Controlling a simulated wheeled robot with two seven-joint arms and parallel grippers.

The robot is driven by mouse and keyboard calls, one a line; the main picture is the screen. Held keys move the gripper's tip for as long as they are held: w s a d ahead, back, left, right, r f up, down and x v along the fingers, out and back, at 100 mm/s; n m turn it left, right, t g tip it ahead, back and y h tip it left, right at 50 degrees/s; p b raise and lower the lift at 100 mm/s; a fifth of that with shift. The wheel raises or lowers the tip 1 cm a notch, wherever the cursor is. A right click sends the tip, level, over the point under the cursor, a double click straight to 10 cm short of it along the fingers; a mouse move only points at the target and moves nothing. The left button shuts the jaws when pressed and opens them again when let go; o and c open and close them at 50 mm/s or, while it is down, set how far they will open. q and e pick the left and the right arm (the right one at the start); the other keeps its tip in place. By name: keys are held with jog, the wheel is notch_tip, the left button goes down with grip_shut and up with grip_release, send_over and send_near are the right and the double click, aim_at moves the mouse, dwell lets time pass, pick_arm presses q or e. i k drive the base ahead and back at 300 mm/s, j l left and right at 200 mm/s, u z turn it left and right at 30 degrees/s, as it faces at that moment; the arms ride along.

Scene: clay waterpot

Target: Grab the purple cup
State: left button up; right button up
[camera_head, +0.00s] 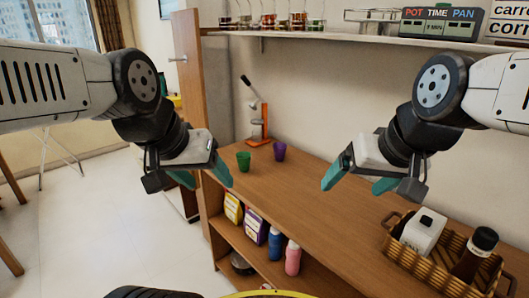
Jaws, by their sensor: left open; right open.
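The purple cup (280,151) stands upright on the wooden counter (300,190), near its far end. A green cup (243,161) stands just left of it and a little nearer. My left gripper (205,180) is open and empty, to the left of both cups and nearer to me. My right gripper (350,183) is open and empty above the counter, to the right of the purple cup and nearer to me. Neither gripper touches a cup.
An orange press (260,128) with a raised lever stands behind the cups. A wicker basket (425,272) holds a white container (423,232) and a dark bottle (476,256) at the right. Boxes and bottles fill the shelf below. A white shelf (350,37) hangs above.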

aim_at(280, 153)
jog(key=i+j, duration=0.6)
jog(key=i+j+u, duration=0.15)
jog(key=i+j, duration=0.4)
jog(key=i, duration=0.1)
